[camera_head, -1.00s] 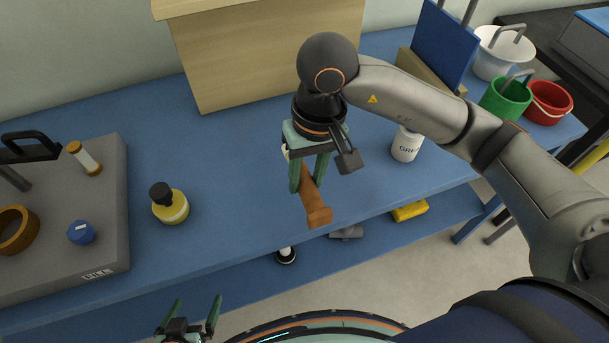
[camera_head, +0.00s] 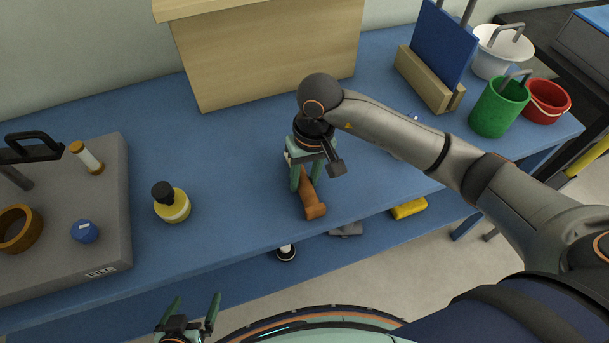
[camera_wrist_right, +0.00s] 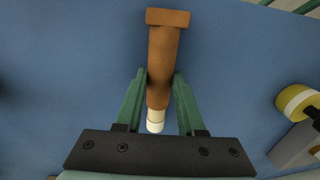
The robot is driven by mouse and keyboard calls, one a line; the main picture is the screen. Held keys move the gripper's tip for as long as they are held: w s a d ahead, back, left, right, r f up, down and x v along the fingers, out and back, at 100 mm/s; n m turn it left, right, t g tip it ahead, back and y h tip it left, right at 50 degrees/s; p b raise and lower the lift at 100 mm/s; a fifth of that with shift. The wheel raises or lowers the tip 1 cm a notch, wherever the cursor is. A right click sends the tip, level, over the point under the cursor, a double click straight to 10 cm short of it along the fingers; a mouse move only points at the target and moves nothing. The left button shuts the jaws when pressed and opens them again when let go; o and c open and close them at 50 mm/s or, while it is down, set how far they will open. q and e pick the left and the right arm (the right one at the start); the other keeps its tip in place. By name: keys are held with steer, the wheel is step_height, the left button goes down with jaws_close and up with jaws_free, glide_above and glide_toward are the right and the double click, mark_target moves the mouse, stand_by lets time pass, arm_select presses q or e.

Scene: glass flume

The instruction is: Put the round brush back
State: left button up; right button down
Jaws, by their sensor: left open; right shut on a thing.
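My right gripper (camera_head: 305,188) is shut on a brown wooden-handled thing (camera_head: 314,208), which looks like the round brush. It is low over the blue table (camera_head: 240,150), near its front edge; I cannot tell whether it touches the top. In the right wrist view the brown handle (camera_wrist_right: 165,55) points up the picture and its pale end (camera_wrist_right: 155,121) lies between the green fingers (camera_wrist_right: 157,95). No bristles can be made out. My left gripper (camera_head: 190,315) is open and empty in front of the table.
A yellow bottle (camera_head: 172,205) and a grey block (camera_head: 110,235) stand to the left. A wooden box (camera_head: 270,60) is at the back. Green (camera_head: 498,108), red (camera_head: 546,104) and white (camera_head: 497,55) buckets stand at the right. A yellow thing (camera_head: 408,209) lies below the table top.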

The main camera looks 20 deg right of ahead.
steer(key=shift+f, duration=0.15)
steer(key=c, duration=0.5)
jaws_free()
steer(key=r, duration=0.4)
steer(key=d+r, duration=0.1)
steer(key=r, duration=0.3)
steer(key=r+b, duration=0.1)
steer(key=r, duration=0.3)
steer(key=shift+d+r, duration=0.15)
steer(key=shift+d, duration=0.05)
